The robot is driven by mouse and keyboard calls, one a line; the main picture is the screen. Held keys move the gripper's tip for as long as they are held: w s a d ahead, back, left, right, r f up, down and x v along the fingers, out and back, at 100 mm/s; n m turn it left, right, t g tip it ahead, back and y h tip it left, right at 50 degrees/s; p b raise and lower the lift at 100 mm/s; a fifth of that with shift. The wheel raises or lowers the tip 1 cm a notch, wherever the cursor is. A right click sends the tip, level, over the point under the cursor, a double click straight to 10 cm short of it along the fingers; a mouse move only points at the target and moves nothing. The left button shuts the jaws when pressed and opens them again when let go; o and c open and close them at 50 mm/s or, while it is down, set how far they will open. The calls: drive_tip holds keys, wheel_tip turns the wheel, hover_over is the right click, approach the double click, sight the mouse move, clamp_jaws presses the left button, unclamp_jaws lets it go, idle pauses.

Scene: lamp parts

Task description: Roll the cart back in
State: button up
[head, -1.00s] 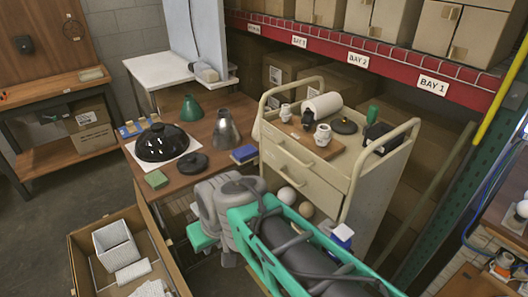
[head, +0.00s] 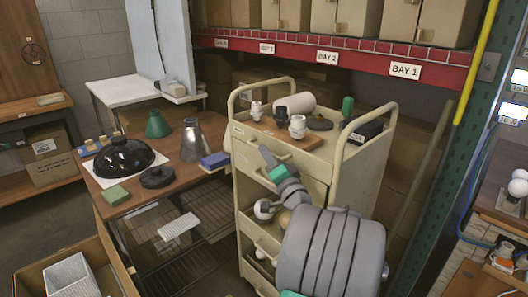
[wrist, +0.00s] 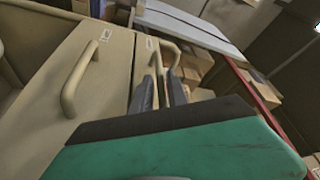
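The beige cart (head: 352,165) stands in front of the rack, with two upright push handles (head: 252,98) at its ends and drawer fronts facing me. My gripper (head: 266,157) is up against the upper drawer front. In the wrist view, its two dark fingers (wrist: 161,95) stand a narrow gap apart, with a beige drawer handle (wrist: 162,62) seen between or just behind them. Whether they press on it cannot be told. A second drawer handle (wrist: 80,80) is left of the fingers. My arm hides part of the cart's lower front.
White sockets (head: 297,126), a white roll and a black box ride on the cart top. A worktable (head: 185,180) with lamp shades stands close on the left, an open carton (head: 110,262) in front of it. The red-beamed rack (head: 345,48) is behind; a green post is right.

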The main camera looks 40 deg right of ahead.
drive_tip(key=x, duration=0.2)
drive_tip(key=shift+w+r, duration=0.1)
drive_tip(key=shift+w, duration=0.15)
clamp_jaws()
idle(1.2)
